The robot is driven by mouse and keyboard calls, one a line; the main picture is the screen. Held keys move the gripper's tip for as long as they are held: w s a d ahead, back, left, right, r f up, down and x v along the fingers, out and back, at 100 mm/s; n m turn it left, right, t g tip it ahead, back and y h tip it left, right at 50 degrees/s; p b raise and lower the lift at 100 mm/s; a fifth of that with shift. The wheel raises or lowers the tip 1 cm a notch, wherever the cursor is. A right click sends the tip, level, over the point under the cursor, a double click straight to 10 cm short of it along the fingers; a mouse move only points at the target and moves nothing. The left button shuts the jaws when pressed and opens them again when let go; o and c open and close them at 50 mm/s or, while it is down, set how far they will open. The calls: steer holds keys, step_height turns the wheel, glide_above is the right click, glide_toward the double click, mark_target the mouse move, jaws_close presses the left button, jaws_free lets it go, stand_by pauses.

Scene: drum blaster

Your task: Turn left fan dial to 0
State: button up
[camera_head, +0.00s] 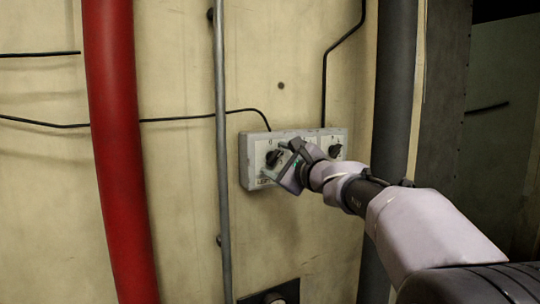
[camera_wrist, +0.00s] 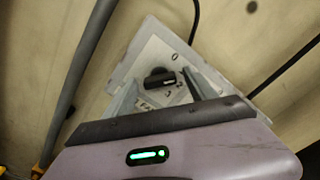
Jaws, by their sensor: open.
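A pale grey control box (camera_head: 252,183) is fixed to the wall, with a black dial on its left and another on its right. The left fan dial (camera_head: 273,157) shows just left of my gripper (camera_head: 281,161) in the head view. In the wrist view the left dial (camera_wrist: 159,79) sits between the two fingers of my open gripper (camera_wrist: 160,90). Its bar lies nearly level in that picture. A "0" mark shows on the panel (camera_wrist: 146,45) near the box's upper corner. I cannot tell whether the fingers touch the dial.
The right dial (camera_head: 335,151) is close to my wrist. A grey vertical pipe (camera_head: 221,120) runs just left of the box, and a thick red pipe (camera_head: 118,150) stands farther left. A dark pipe (camera_head: 394,90) is at right. Black cables (camera_head: 325,85) enter the box from above.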

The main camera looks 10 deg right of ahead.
steer(key=shift+w+a, duration=0.1)
steer(key=shift+w, duration=0.05)
steer(key=c, duration=1.4)
steer(key=shift+f+b, duration=0.1)
steer(key=shift+b, duration=0.25)
steer(key=n+b, duration=0.2)
steer(key=b, duration=0.1)
steer(key=shift+f+n, duration=0.1)
steer(key=shift+n, duration=0.3)
steer(key=n+b, duration=0.4)
steer(key=n, duration=0.1)
steer(key=shift+b, duration=0.3)
steer(key=shift+r, duration=0.25)
